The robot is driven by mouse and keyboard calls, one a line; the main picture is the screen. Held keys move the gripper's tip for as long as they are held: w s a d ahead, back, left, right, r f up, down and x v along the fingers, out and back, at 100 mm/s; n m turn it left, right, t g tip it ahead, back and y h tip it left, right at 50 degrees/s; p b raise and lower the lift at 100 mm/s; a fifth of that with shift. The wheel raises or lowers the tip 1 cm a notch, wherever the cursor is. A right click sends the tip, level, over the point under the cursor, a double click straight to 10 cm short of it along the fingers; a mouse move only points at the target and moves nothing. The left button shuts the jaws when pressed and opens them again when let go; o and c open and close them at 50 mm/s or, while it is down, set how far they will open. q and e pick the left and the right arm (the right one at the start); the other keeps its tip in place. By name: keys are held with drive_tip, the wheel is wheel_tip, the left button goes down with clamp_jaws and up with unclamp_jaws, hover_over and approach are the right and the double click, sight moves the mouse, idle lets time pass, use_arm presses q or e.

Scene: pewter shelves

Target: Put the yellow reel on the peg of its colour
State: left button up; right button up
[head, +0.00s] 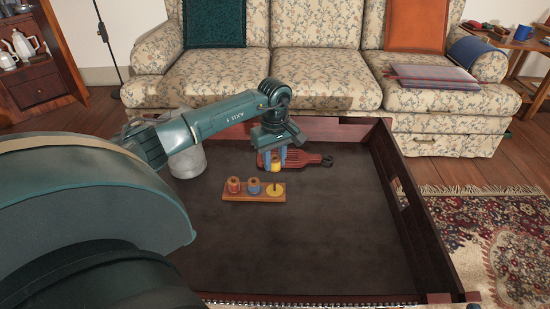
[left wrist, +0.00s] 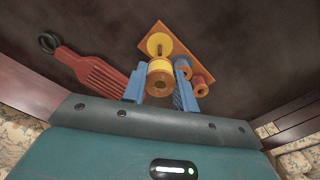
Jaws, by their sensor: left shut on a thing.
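A small wooden board (head: 237,197) lies on the dark tray floor; it also shows in the wrist view (left wrist: 181,41). A red reel (head: 233,185) stands at its left end and a blue reel (head: 254,186) in the middle. At its right end is a yellow disc (head: 276,192) with an upright peg. My left gripper (head: 272,163) has blue fingers and is shut on the yellow reel (left wrist: 160,78). The reel is held above the yellow end of the board. In the head view the fingers partly hide it. My right gripper is out of view.
A red comb-like thing (head: 312,160) lies just behind the board, close to my left gripper. A grey container (head: 188,160) stands at the tray's left. The tray (head: 408,200) has raised dark red walls; its right and front floor is clear. A flowered sofa (head: 325,75) stands behind.

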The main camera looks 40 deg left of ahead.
sight(275, 171)
use_arm(q)
drive_tip(key=shift+f+b, duration=0.3)
drive_tip(key=shift+f, duration=0.3)
drive_tip(key=shift+f+b, duration=0.65)
drive_tip(key=shift+f, duration=0.35)
drive_tip(key=shift+f+b, duration=0.3)
drive_tip(key=shift+f, duration=0.35)
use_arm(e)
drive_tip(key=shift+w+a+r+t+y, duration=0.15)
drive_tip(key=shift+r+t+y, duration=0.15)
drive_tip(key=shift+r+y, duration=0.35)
